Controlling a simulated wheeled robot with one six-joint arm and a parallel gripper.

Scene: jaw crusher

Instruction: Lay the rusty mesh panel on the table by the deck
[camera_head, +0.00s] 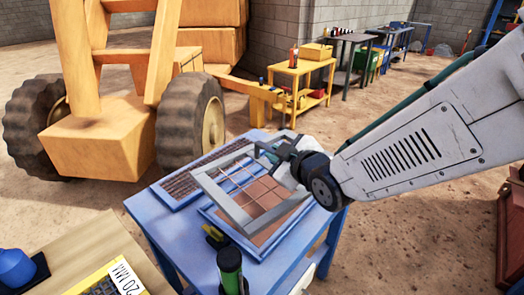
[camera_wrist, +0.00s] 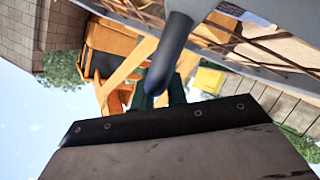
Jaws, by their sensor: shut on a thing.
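My gripper (camera_head: 272,155) is shut on the edge of a grey-framed panel with rusty wires, the rusty mesh panel (camera_head: 221,200). The panel is held tilted above the blue table (camera_head: 150,212); I cannot tell whether its low edge touches anything. In the wrist view, part of the panel (camera_wrist: 235,65) with brown wires fills the upper right. Beneath and behind it on the blue table lies a blue-framed panel (camera_head: 213,215) with a brown inside, partly hidden. I cannot tell which thing is the deck.
A blue-framed dark mesh panel (camera_head: 187,187) lies at the table's back left. A green-and-black bottle (camera_head: 230,268) and a yellow-and-black item (camera_head: 214,236) stand at its front. A wooden table (camera_head: 92,255) is front left. A yellow wheeled machine (camera_head: 100,135) stands behind.

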